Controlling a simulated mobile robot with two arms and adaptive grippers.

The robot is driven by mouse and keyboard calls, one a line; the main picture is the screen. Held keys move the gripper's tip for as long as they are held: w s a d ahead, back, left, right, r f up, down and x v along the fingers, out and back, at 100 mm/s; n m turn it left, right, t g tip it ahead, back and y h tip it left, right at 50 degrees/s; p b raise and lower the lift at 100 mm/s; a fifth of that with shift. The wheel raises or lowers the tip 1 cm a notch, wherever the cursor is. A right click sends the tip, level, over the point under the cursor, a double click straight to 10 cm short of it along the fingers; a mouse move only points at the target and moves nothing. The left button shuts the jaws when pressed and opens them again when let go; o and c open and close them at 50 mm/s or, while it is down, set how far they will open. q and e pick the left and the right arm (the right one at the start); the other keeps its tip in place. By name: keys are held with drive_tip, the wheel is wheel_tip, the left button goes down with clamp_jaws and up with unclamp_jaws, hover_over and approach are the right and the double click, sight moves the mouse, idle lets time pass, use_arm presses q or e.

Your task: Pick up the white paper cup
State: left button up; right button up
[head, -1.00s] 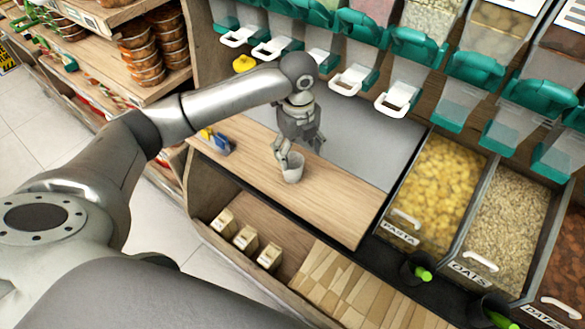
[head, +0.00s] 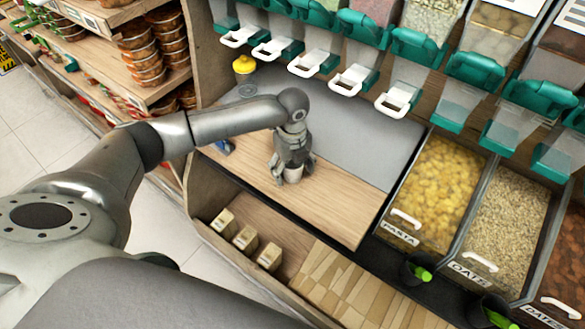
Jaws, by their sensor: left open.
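The white paper cup (head: 292,180) stands on the wooden counter near its front edge, in the head view. Its upper part is hidden behind my left gripper (head: 293,174), and only a small lower part shows. My left gripper points down over the cup, with its fingers open on either side of it. I cannot tell whether the fingers touch the cup. My right gripper is not in view.
A yellow-topped container (head: 244,67) stands at the back left of the counter (head: 335,205). A blue item (head: 223,146) is partly hidden by my left arm. Dispensers with white handles (head: 352,80) hang behind. A pasta bin (head: 437,187) is at right.

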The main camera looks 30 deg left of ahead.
use_arm(q)
drive_tip(key=shift+f, duration=0.2)
drive_tip(key=c, duration=0.8)
